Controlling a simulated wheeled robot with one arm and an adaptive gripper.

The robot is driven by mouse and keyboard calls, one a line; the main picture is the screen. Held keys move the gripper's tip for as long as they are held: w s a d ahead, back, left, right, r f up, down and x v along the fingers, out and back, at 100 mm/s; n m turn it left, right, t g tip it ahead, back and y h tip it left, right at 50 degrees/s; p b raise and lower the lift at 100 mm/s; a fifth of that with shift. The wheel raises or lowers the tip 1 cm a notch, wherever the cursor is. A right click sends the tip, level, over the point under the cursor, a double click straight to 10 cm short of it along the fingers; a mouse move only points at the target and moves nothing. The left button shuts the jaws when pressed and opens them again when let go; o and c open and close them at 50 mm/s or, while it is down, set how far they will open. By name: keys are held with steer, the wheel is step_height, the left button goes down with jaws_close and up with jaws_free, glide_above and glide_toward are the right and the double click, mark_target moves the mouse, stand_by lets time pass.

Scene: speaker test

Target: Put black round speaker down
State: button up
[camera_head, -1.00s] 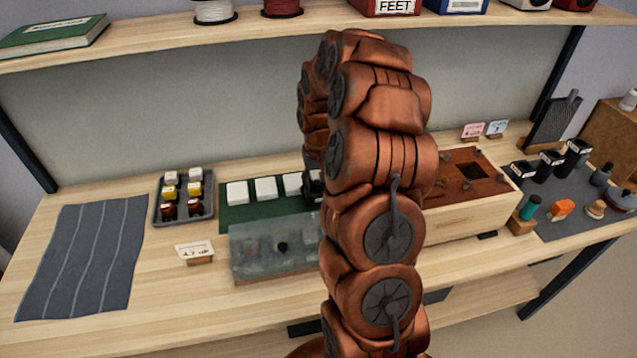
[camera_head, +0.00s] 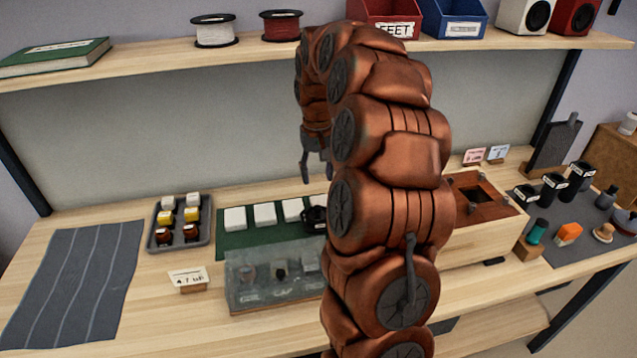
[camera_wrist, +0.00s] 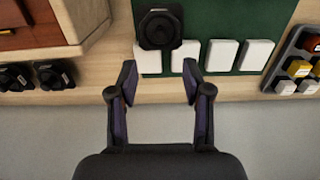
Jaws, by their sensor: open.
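The black round speaker (camera_wrist: 159,28) rests on the green mat (camera_wrist: 222,19) in the wrist view, at the end of a row of white square pads (camera_wrist: 221,55). It overlaps one pad; whether it sits on it or just beside it I cannot tell. In the head view the speaker (camera_head: 313,218) is partly hidden by my arm. My gripper (camera_wrist: 159,76) is open and empty, its fingers apart from the speaker. In the head view my gripper (camera_head: 317,174) hangs above the speaker, partly behind my arm.
A clear box (camera_head: 262,280) stands in front of the mat. A wooden box (camera_head: 490,236) stands right. A shelf (camera_head: 150,62) runs above. Bare table shows between cloth and tray.

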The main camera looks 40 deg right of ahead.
steer(key=s+a+r+n, duration=0.1)
steer(key=s+a+n, duration=0.1)
steer(key=s+a, duration=0.45)
steer(key=s+a+r+n, duration=0.1)
steer(key=s+a+r, duration=0.15)
steer(key=a, duration=0.75)
steer(key=s+a+f, duration=0.1)
steer(key=s+a, duration=0.2)
steer(key=s, duration=0.4)
steer(key=s+a+f+n+g, duration=0.1)
steer(key=s+a+f, duration=0.1)
steer(key=s, duration=0.5)
steer(key=s+a+f+n, duration=0.1)
steer(key=s+a, duration=0.3)
steer(key=s, duration=0.3)
steer(key=shift+s+f+g, duration=0.3)
steer(key=shift+f+g, duration=0.05)
steer(key=shift+g, duration=0.05)
